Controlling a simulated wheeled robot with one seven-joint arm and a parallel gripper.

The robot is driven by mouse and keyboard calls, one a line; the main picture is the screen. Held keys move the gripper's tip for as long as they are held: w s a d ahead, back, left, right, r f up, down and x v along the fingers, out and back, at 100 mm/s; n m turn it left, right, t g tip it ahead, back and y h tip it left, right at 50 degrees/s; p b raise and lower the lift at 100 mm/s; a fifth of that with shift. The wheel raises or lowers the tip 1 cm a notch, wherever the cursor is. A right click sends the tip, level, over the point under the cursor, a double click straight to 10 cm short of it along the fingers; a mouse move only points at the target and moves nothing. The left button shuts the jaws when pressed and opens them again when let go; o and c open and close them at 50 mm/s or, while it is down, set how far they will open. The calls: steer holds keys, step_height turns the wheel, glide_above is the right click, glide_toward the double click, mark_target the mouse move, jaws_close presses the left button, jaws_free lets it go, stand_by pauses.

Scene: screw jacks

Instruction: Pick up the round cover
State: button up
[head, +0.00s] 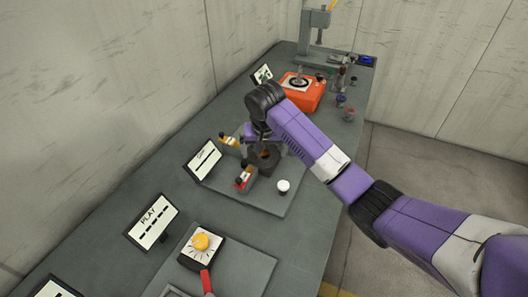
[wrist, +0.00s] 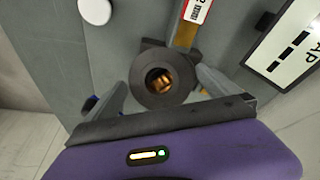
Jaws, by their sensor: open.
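Two round pieces show, and I cannot tell for certain which one is the round cover. A small white round piece (head: 283,186) stands on the grey mat; it also shows at the top left of the wrist view (wrist: 95,11). A dark ring (wrist: 163,88) with a copper-coloured core in its hole (wrist: 160,79) is in the middle of the wrist view. In the head view the dark ring (head: 265,160) is partly hidden by my arm. My gripper (wrist: 163,74) is open, with one finger on each side of the dark ring. I cannot tell whether the fingers touch it.
A red-and-yellow block (head: 244,179) and another yellow block (head: 230,141) stand close to the ring. A sign (head: 203,160) stands to the left. An orange box (head: 304,92) is farther back. A yellow button box (head: 201,245) is nearer. The bench between is mostly clear.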

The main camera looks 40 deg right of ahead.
steer(key=shift+f, duration=0.15)
steer(key=c, duration=1.7)
step_height(320, 180, up, 20)
steer(key=p, duration=0.4)
steer(key=shift+w, duration=0.1)
